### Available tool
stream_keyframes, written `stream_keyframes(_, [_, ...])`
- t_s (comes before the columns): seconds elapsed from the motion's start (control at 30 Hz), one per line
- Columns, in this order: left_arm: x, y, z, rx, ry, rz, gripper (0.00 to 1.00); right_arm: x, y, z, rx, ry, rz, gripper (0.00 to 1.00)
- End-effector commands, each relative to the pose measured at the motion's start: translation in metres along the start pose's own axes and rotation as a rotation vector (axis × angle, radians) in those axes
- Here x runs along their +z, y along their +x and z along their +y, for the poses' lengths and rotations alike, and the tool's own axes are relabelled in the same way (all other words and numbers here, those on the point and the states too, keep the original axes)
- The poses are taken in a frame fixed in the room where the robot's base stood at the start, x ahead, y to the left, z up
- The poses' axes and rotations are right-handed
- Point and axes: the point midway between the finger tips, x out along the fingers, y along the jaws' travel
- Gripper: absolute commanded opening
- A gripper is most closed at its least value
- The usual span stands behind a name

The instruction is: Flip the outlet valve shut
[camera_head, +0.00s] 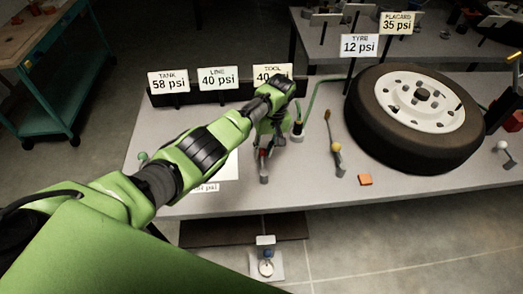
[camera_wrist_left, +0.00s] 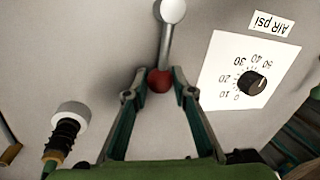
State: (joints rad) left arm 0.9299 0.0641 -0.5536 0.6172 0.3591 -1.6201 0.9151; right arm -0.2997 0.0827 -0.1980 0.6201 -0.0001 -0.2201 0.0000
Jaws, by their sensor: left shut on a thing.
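The valve lever has a red ball knob (camera_wrist_left: 160,81) on a grey shaft (camera_wrist_left: 165,45), with a pale round end (camera_wrist_left: 172,10) at the top of the left wrist view. My left gripper (camera_wrist_left: 159,84) is shut on the red knob, one finger on each side. In the head view my left gripper (camera_head: 265,148) points down at the bench, and its wrist hides much of the lever. The lever's pale end (camera_head: 264,179) shows just in front of the fingers. I see no label on this lever. I do not see my right gripper.
A white fitting (camera_head: 298,131) with a green hose stands right of my gripper, also in the wrist view (camera_wrist_left: 71,115). Beyond are a yellow-ball lever (camera_head: 336,147), an orange block (camera_head: 365,180) and a tyre (camera_head: 420,115). A dial (camera_wrist_left: 252,83) lies beside the red knob. Signs (camera_head: 218,79) stand behind.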

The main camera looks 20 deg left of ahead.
Motion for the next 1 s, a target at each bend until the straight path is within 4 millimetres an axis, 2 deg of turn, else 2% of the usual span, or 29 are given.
stream_keyframes(0.3, [-0.004, -0.001, -0.003, -0.007, -0.003, 0.009, 0.0, 0.001, 0.0, -0.001, -0.001, -0.001, -0.001, 0.39])
stream_keyframes(0.33, [-0.004, -0.001, -0.003, -0.007, -0.003, 0.009, 0.26, 0.001, 0.0, -0.001, -0.002, -0.001, -0.001, 0.39])
stream_keyframes(0.4, [-0.004, -0.001, -0.003, -0.007, -0.003, 0.009, 0.41, 0.001, 0.0, -0.002, -0.002, -0.001, -0.001, 0.39])
stream_keyframes(0.77, [-0.002, -0.002, -0.001, -0.002, -0.001, 0.004, 0.41, 0.001, 0.0, -0.004, -0.005, -0.002, -0.001, 0.39])
stream_keyframes(0.87, [-0.002, -0.011, -0.001, -0.001, -0.001, 0.004, 0.41, 0.001, 0.0, -0.004, -0.005, -0.002, -0.001, 0.39])
stream_keyframes(1.0, [-0.003, -0.037, -0.001, 0.002, -0.001, 0.006, 0.41, 0.0, 0.0, -0.003, -0.004, -0.001, 0.0, 0.39])
